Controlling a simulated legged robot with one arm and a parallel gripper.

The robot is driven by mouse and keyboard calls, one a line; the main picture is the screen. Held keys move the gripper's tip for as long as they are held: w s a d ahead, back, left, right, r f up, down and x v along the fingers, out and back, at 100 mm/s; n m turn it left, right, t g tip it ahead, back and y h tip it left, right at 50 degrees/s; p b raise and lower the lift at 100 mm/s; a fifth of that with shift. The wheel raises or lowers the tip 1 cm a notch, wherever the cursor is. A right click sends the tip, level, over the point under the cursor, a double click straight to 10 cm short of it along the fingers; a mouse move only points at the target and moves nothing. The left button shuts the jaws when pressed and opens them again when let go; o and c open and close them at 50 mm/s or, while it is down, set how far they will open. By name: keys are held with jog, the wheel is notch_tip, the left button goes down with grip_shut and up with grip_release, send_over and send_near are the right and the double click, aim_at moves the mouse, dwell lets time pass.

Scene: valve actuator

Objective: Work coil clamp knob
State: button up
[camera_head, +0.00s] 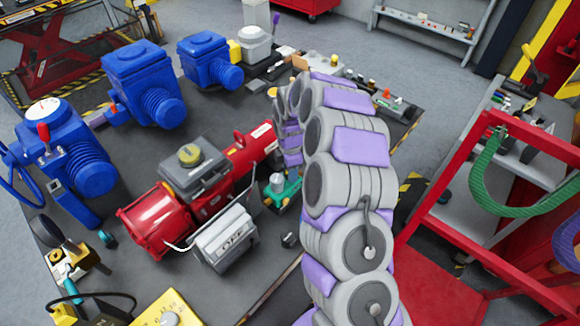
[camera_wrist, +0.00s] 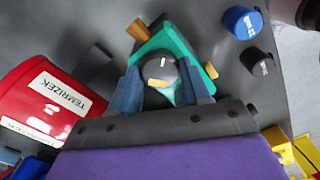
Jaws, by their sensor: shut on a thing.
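The coil clamp (camera_wrist: 187,50) is a teal body with yellow-tan tabs, seen in the upper middle of the wrist view. Its dark grey round knob (camera_wrist: 160,70) has a white mark on top and sits between the fingers of my gripper (camera_wrist: 162,88). My gripper is shut on the knob from both sides. In the head view the teal clamp (camera_head: 287,192) stands on the dark table, right of the red actuator. My gripper is hard to make out there, as my arm partly hides that spot.
A red actuator (camera_head: 155,222) with a grey box lies left of the clamp; its labelled end (camera_wrist: 45,95) is close in the wrist view. A blue cap (camera_wrist: 243,22) and a black cap (camera_wrist: 257,61) stand nearby. Blue actuators (camera_head: 140,85) line the table's far left.

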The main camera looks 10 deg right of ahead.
jog(key=shift+w+m+p, duration=0.15)
jog(key=shift+m+p, duration=0.45)
jog(key=shift+m, duration=1.6)
jog(key=o, duration=1.1)
jog(key=shift+c, duration=0.2)
